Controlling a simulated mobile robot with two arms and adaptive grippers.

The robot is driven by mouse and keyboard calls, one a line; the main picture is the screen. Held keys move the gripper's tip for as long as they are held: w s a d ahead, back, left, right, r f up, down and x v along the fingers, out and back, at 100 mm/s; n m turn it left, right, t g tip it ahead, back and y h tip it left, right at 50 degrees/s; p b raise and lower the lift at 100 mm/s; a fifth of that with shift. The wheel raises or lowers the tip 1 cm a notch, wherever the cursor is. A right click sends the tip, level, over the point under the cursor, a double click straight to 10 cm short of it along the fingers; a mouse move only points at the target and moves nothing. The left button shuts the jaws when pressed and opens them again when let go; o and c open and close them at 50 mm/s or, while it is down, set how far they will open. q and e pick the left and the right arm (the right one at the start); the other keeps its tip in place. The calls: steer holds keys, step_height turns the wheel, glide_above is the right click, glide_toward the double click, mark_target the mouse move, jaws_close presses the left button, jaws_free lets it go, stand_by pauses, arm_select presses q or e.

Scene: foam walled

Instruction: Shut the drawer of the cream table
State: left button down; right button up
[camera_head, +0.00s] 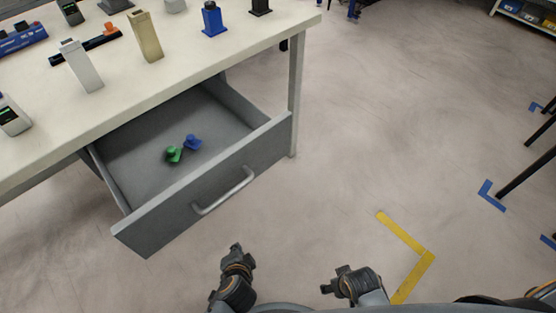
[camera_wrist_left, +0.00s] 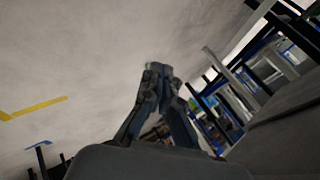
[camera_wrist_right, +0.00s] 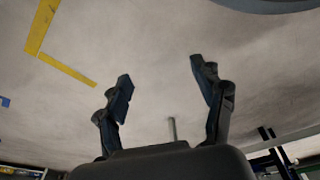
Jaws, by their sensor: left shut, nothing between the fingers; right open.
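The cream table (camera_head: 200,62) fills the upper left of the head view. Its grey drawer (camera_head: 185,198) is pulled well out, with a pale bar handle (camera_head: 225,192) on its front. A green piece (camera_head: 173,154) and a blue piece (camera_head: 193,142) lie inside. My left gripper (camera_head: 236,250) is below the drawer front in the picture, apart from the handle. Its fingers are together and empty in the left wrist view (camera_wrist_left: 158,72). My right gripper (camera_head: 335,280) is farther right, away from the drawer. Its fingers are spread and empty in the right wrist view (camera_wrist_right: 162,75).
Several devices and blocks stand on the tabletop, including a tan block (camera_head: 146,38) and a blue one (camera_head: 213,20). A table leg (camera_head: 295,90) stands right of the drawer. Open floor with a yellow corner mark (camera_head: 408,240) lies to the right.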

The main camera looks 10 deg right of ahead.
arm_select(q)
steer(key=w+d+r+m+t+h+b, duration=0.1)
steer(key=w+d+r+m+t+h, duration=0.25)
steer(key=d+r, duration=0.7)
steer(key=m+t+b, duration=0.1)
steer(key=m+t, duration=0.3)
steer(key=t, duration=0.2)
glide_toward(278, 141)
steer(key=s+d, duration=0.2)
steer(key=s, duration=0.5)
steer(key=w, duration=1.2)
steer(key=shift+a+r, duration=0.15)
steer(key=shift+r, duration=0.1)
steer(key=shift+w+a, duration=0.4)
steer(key=shift+w, duration=0.05)
arm_select(e)
step_height(278, 141, up, 7)
steer(key=w, duration=0.2)
steer(key=shift+w+f, duration=0.2)
